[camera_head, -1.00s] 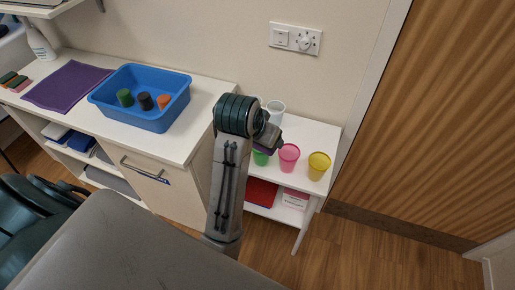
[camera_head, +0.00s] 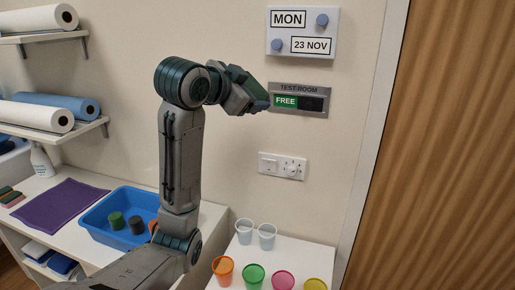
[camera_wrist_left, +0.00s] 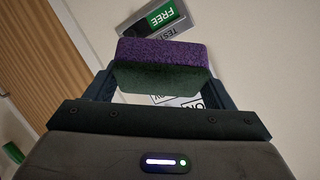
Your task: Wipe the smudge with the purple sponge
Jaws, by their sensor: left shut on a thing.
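My left gripper (camera_head: 258,96) is raised in front of the wall, beside the left end of the "FREE" sign (camera_head: 298,100). It is shut on the purple sponge (camera_wrist_left: 165,52). In the wrist view the sponge lies crosswise between the fingers, its purple layer towards the wall and its dark green layer (camera_wrist_left: 160,80) towards me. In the head view only a green part of the sponge (camera_head: 257,88) shows. I cannot tell whether the sponge touches the wall or sign. I see no smudge in either view. My right gripper is not in view.
A "MON 23 NOV" calendar board (camera_head: 303,32) hangs above the sign; a switch plate (camera_head: 282,166) is below. Several cups, including a pink cup (camera_head: 283,281), stand on the low table. A blue tub (camera_head: 95,222) is left of my arm. Shelves (camera_head: 75,131) hold paper rolls.

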